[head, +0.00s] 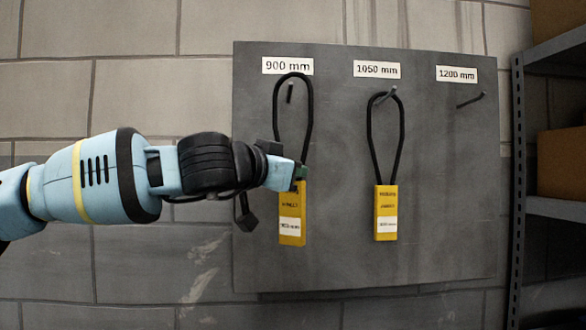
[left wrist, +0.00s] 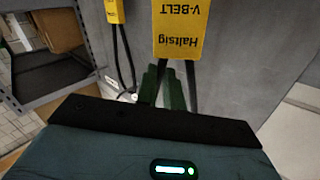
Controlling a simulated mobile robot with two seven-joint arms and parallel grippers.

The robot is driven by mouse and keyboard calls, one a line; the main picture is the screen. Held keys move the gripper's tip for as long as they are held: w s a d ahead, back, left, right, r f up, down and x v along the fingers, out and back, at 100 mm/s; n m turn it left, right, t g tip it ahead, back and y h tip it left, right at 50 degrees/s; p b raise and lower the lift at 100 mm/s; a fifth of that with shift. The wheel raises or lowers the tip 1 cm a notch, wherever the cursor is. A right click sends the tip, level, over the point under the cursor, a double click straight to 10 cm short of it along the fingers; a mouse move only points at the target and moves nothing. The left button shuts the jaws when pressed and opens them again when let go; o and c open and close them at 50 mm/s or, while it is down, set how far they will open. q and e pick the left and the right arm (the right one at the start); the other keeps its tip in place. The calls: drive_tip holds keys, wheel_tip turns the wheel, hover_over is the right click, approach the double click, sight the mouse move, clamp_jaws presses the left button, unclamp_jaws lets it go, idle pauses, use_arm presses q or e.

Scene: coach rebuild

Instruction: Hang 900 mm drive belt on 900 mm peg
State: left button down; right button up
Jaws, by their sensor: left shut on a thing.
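The 900 mm drive belt (head: 311,120) is a black loop with a yellow sleeve (head: 291,212) below; the small print on the sleeve's label is too blurred to read. My left gripper (head: 299,176) is shut on the belt just above the sleeve. The loop stands upright in front of the board. The 900 mm peg (head: 290,93) shows inside the loop's outline, below its top; I cannot tell whether the loop is around it or in front. In the left wrist view the green fingertips (left wrist: 163,88) are close together at the sleeve (left wrist: 179,32). My right gripper is not in view.
A second belt with a yellow sleeve (head: 386,212) hangs on the 1050 mm peg (head: 393,90). The 1200 mm peg (head: 470,99) is bare. The grey board (head: 450,200) is on a block wall. A metal shelf (head: 557,207) with boxes stands at the right.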

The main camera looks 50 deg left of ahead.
use_arm(q)
drive_tip(key=w+a+f, duration=0.1)
drive_tip(key=w+a, duration=0.3)
drive_tip(key=a, duration=0.1)
idle(1.0)
idle(0.3)
drive_tip(key=c, duration=1.4)
unclamp_jaws()
drive_tip(key=shift+f, duration=0.1)
drive_tip(key=shift+c, duration=0.2)
drive_tip(key=shift+s, duration=0.15)
drive_tip(key=s+d, duration=0.1)
drive_tip(key=s, duration=0.6)
drive_tip(key=shift+s+d+r, duration=0.2)
